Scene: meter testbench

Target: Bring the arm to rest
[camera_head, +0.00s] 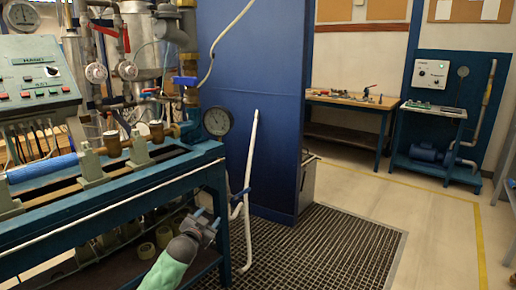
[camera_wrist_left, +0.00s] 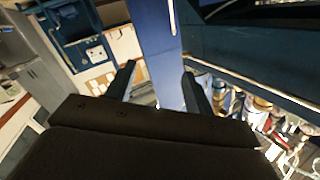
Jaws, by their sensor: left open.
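My left gripper (camera_head: 207,222) shows at the lower middle of the head view, its arm coming up from the bottom edge. It is beside the right end of the blue test bench (camera_head: 190,165), in front of the bench's leg and lower shelf. Its two fingers stand apart and nothing is between them. In the left wrist view the left gripper (camera_wrist_left: 158,82) also shows open and empty, with the blue panel beyond the fingers. My right gripper is not in either view.
The bench carries a control box (camera_head: 38,80), brass fittings and a round gauge (camera_head: 217,121). A white pipe (camera_head: 248,180) stands close right of the gripper. A blue partition (camera_head: 262,90) rises behind. The floor grating (camera_head: 330,245) to the right is clear. A wooden workbench (camera_head: 350,103) stands farther back.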

